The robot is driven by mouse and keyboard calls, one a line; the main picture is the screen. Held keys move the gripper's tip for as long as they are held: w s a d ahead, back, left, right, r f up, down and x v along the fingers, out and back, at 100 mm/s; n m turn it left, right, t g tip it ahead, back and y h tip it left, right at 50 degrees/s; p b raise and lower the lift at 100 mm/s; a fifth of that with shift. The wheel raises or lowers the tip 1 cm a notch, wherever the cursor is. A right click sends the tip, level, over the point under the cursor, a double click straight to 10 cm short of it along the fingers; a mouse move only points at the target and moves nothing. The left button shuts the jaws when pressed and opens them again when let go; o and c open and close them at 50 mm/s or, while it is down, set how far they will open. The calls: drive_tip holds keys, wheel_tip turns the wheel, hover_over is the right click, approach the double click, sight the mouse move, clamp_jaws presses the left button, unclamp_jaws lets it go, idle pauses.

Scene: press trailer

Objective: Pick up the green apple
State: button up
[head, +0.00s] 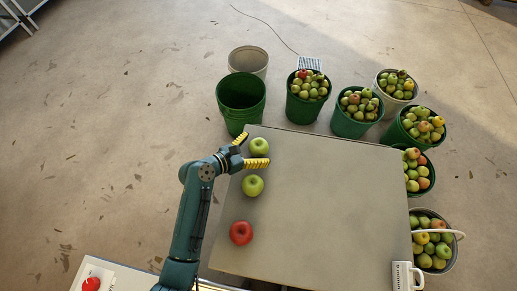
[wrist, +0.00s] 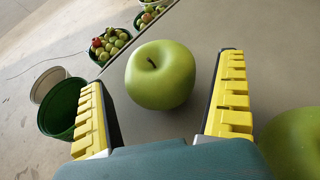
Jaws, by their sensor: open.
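A green apple (head: 259,147) stands on the table (head: 330,190) near its back left corner. In the wrist view this apple (wrist: 160,76) shows stem up between the two yellow ridged fingers, with a gap on each side. My gripper (head: 256,148) is open and empty, its fingers on either side of that apple in the picture. A second green apple (head: 252,186) stands just in front of it; part of it shows at the lower right of the wrist view (wrist: 295,147), outside the right finger. A red apple (head: 241,233) stands farther forward on the table.
Behind the table are an empty green bucket (head: 241,95) and an empty pale bucket (head: 248,61). Several buckets full of apples, one of them green (head: 354,125), line the back and right. The table's middle is clear.

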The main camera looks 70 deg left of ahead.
sight(259, 143)
drive_tip(key=shift+x, duration=0.8)
drive_tip(key=shift+a+r, duration=0.1)
drive_tip(key=c, duration=1.3)
wheel_tip(259, 143, up, 10)
drive_tip(key=p, duration=0.3)
drive_tip(key=shift+p, duration=0.35)
